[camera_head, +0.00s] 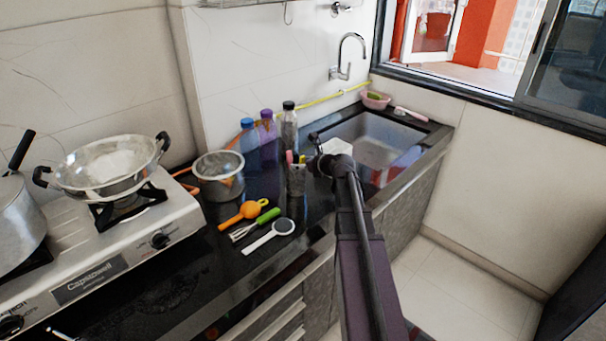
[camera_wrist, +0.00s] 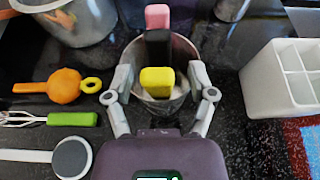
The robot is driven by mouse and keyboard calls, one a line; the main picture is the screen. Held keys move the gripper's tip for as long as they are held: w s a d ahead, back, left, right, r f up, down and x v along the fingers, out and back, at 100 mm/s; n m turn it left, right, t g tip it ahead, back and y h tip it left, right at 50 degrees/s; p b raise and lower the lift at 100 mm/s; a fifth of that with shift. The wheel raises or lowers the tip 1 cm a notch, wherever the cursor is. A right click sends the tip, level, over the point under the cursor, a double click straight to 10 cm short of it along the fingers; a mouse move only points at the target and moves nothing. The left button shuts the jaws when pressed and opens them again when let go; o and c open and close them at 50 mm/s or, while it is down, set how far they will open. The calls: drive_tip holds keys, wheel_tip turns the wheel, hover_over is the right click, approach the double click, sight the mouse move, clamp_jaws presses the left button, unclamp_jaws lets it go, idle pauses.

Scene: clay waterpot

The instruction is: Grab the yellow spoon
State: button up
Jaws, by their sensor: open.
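A yellow handle end (camera_wrist: 157,80), likely the yellow spoon's, stands up out of a metal cup (camera_wrist: 184,58) in the wrist view. A black handle (camera_wrist: 158,48) and a pink-topped one (camera_wrist: 157,16) stand behind it in the same cup. My gripper (camera_wrist: 160,84) is open, its two fingers on either side of the yellow handle and apart from it. The spoon's lower part is hidden inside the cup. In the head view the cup (camera_head: 296,182) stands on the dark counter, just left of my arm; my gripper's fingers are not clear there.
A white compartment box (camera_wrist: 262,88) stands close right of the cup. An orange tool (camera_wrist: 62,86), a green-handled whisk (camera_wrist: 72,119) and a white-handled tool (camera_wrist: 72,157) lie to the left. A metal pot (camera_head: 219,180) and bottles (camera_head: 268,132) stand behind. The sink (camera_head: 375,135) is at right.

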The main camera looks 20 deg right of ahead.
idle(0.4)
clamp_jaws()
drive_tip(key=shift+r, duration=0.1)
wheel_tip(320, 180, up, 18)
drive_tip(key=p, duration=1.8)
idle(0.4)
